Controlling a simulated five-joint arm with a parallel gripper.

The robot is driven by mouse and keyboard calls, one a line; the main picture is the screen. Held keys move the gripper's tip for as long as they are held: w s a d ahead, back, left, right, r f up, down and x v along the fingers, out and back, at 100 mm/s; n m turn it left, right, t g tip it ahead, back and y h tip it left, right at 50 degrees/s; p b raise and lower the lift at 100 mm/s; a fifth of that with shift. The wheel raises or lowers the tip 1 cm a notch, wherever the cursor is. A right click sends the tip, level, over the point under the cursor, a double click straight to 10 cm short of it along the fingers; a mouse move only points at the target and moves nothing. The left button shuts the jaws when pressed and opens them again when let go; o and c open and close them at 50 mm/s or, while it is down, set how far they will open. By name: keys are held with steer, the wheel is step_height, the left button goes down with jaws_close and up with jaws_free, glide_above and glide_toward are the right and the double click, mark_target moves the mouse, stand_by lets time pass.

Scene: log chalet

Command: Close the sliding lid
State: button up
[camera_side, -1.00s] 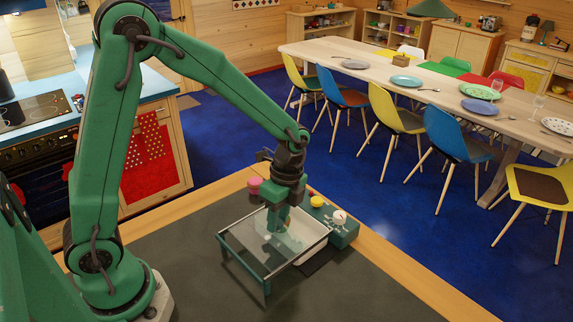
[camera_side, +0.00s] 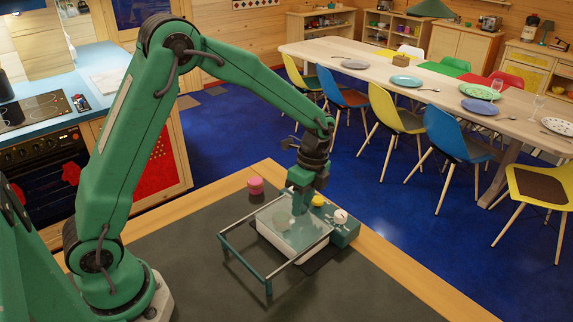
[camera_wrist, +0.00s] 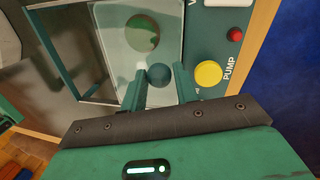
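The sliding lid (camera_side: 312,238) is a clear pane on a teal and grey rail frame (camera_side: 244,262). In the side view it lies over the white open-topped box (camera_side: 283,246), and the frame's near-left part is bare. The lid also shows in the wrist view (camera_wrist: 115,35), with a round blue-green knob (camera_wrist: 158,75). My gripper (camera_wrist: 159,80) points down at the lid with one finger on each side of the knob, seemingly closed against it. In the side view my gripper (camera_side: 302,205) hides the knob. A blurred round green shape shows through the pane in the wrist view.
A teal pump unit (camera_side: 346,236) stands right beside the box, with a yellow button (camera_wrist: 208,74), a red button (camera_wrist: 235,34) and a white dial (camera_side: 340,216). A pink object (camera_side: 255,185) sits behind-left. The dark tabletop (camera_side: 190,265) is clear at the front left.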

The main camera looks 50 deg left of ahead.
steer(key=o, duration=0.3)
steer(key=shift+w+d+r, duration=0.1)
steer(key=shift+w+r, duration=0.15)
steer(key=shift+r, duration=1.05)
steer(key=shift+w+a+r, duration=0.1)
steer(key=shift+w+r, duration=0.1)
steer(key=shift+r, duration=1.1)
steer(key=shift+w+d+r, duration=0.1)
steer(key=shift+w+r, duration=0.15)
steer(key=shift+r, duration=1.05)
steer(key=shift+s+r, duration=0.3)
steer(key=shift+r, duration=0.2)
steer(key=s+a+r+n+t, duration=0.35)
steer(key=s+r+n, duration=0.35)
steer(key=s+r, duration=0.25)
steer(key=s+n+t, duration=0.1)
steer(key=s+n, duration=0.1)
steer(key=s, duration=0.2)
steer(key=s+n+t, duration=0.1)
steer(key=s+n, duration=0.2)
steer(key=s+a+n+t, duration=0.1)
steer(key=s+n+t, duration=0.1)
steer(key=s+n, duration=0.1)
steer(key=shift+s+f, duration=0.2)
steer(key=shift+s, duration=0.6)
